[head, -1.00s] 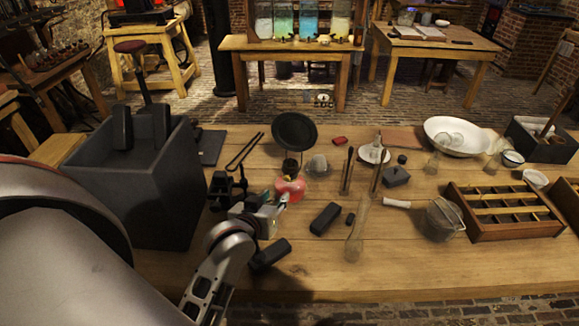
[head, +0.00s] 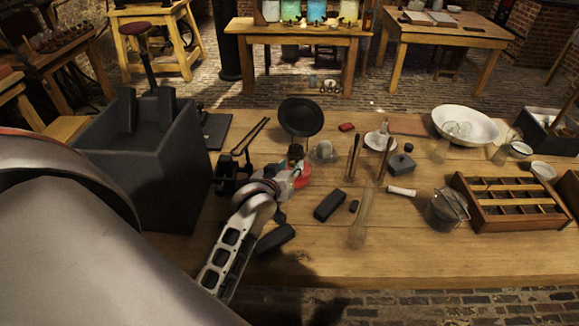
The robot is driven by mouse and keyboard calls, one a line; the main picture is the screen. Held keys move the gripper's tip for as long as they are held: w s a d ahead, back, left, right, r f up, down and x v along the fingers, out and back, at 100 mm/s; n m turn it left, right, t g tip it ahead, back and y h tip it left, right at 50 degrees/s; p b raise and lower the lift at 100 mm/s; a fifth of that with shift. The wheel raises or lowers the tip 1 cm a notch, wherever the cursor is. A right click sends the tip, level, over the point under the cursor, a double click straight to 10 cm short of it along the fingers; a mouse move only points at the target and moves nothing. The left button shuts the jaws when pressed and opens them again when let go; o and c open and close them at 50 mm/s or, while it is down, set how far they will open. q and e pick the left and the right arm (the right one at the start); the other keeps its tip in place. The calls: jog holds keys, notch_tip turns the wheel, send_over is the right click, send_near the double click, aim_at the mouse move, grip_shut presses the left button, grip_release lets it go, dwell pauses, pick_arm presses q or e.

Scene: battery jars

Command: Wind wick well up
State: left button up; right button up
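A small lamp (head: 303,171) with a red body and a dark burner (head: 295,153) on top stands on the wooden bench, left of centre. My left gripper (head: 288,182) is right at the lamp's near left side and covers part of its red body. The fingertips are small and overlap the lamp, so I cannot tell whether they are open, shut or touching it. The wick and any wick knob are too small or hidden to make out. My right gripper is not in view.
A round black pan or disc (head: 300,117) is just behind the lamp. A dark box (head: 150,160) stands left, with a black stand (head: 229,178) between. A grey cup (head: 324,151) is close on the lamp's right. Dark blocks (head: 329,205) lie in front. The right front holds a compartment tray (head: 516,224).

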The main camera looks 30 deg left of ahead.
pick_arm(q)
grip_shut()
jog(key=shift+d+m, duration=0.1)
jog(key=shift+m, duration=0.4)
jog(key=shift+y, duration=0.3)
grip_release()
